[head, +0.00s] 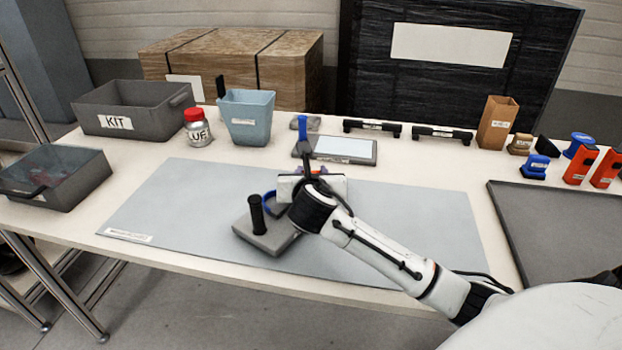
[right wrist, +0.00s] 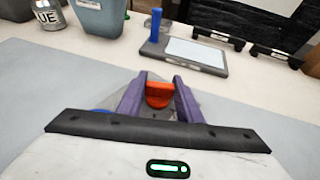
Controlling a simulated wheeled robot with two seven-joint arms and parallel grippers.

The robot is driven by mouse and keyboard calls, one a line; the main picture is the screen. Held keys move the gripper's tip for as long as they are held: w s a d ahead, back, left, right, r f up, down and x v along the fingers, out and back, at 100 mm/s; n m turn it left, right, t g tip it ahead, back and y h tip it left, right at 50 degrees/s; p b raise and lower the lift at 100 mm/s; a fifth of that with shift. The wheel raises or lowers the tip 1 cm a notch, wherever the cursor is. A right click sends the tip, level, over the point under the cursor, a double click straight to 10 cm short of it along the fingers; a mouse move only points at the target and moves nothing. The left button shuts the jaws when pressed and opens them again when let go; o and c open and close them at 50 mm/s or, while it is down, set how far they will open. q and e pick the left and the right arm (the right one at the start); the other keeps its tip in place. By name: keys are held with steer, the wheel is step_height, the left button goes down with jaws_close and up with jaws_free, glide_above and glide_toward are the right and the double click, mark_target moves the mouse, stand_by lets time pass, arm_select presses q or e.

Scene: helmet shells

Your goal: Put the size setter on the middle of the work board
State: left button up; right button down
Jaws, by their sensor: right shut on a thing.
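The size setter (head: 268,238), as I take it, is a grey base with an upright black post and a blue ring. It is on or just over the grey work board (head: 165,215), near its middle; I cannot tell whether it touches. My right gripper (right wrist: 159,97) is over its far right part. In the right wrist view its purple fingers are shut on an orange-red tab (right wrist: 159,93), with the grey base behind. My wrist hides part of the setter in the head view. My left gripper is not in view.
Behind the board stand a grey KIT bin (head: 135,122), a red-capped jar (head: 198,128), a blue-grey bin (head: 246,118) and a flat grey device (head: 338,150) with a pale panel. A dark tray (head: 560,225) lies right. The board's left part is clear.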

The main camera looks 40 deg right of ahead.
steer(key=shift+f, duration=0.4)
steer(key=c, duration=1.3)
jaws_free()
steer(key=shift+o, duration=0.2)
steer(key=p+v, duration=0.2)
steer(key=v, duration=1)
